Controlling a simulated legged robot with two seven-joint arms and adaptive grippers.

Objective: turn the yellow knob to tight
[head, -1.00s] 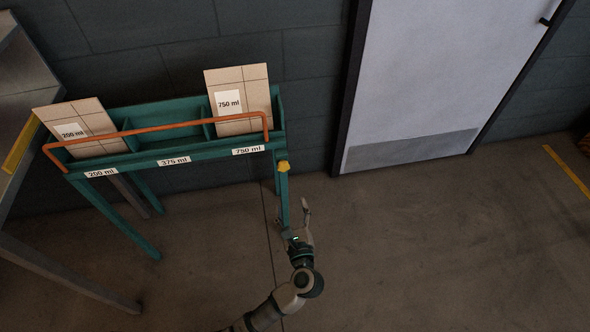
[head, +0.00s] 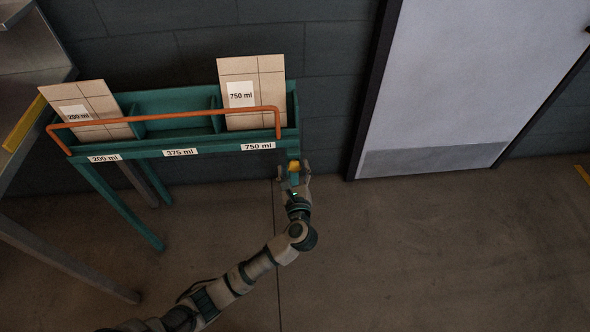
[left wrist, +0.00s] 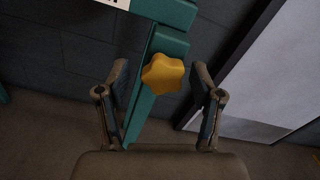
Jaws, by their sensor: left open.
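The yellow knob (head: 294,167) sits on the right front leg of the green rack, just below the 750 ml label. In the left wrist view the star-shaped knob (left wrist: 163,74) shows whole, between and a little beyond the fingertips. My left gripper (head: 294,173) is open, with one finger on each side of the knob. In the left wrist view both fingers of the left gripper (left wrist: 162,80) appear apart from the knob. My right gripper is in neither view.
The green rack (head: 180,142) has an orange rail (head: 165,119) and holds a 750 ml carton sheet (head: 262,83) and a 200 ml carton sheet (head: 98,100). A grey door (head: 450,80) stands at right. The floor (head: 420,250) at right is clear.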

